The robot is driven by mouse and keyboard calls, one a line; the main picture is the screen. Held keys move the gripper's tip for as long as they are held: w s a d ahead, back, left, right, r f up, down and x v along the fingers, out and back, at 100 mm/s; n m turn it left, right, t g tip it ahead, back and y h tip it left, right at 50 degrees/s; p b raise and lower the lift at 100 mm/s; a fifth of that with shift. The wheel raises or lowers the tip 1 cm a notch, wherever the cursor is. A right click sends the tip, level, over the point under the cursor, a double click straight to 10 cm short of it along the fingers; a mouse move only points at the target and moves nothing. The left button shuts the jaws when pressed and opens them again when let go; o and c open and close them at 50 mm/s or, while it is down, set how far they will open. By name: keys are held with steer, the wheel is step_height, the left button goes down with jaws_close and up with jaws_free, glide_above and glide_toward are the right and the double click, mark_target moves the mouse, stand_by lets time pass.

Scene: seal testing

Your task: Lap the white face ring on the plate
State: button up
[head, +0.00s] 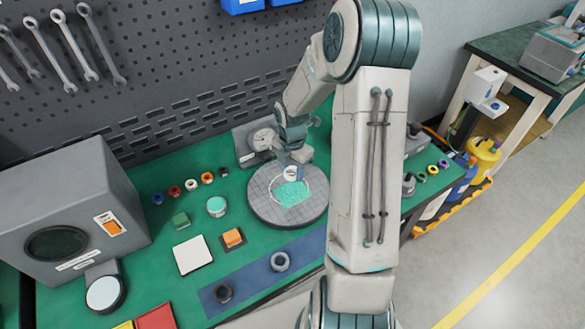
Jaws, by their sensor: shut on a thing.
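The white face ring (291,173) is at the upper part of the round grey lapping plate (262,206), at the edge of a teal patch (291,194) on the plate. My gripper (292,164) is over the plate and shut on the white ring from above. The ring looks to be at the plate's surface, but whether it touches cannot be told from here. My gripper hides part of the ring's top. A thin light outline runs around the teal patch.
A dial gauge (262,139) stands close behind the plate. A teal-lidded jar (216,207), an orange block (233,238) and a white square pad (192,254) lie left of it. A grey box instrument (65,200) stands far left.

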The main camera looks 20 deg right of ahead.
steer(key=shift+f, duration=0.15)
steer(key=b, duration=0.4)
glide_above(292, 193)
steer(key=shift+f, duration=3)
steer(key=shift+f, duration=0.15)
steer(key=shift+f+b, duration=0.7)
steer(key=shift+f, duration=0.15)
steer(key=o, duration=1)
steer(key=shift+r+p, duration=0.2)
steer(key=shift+p, duration=0.1)
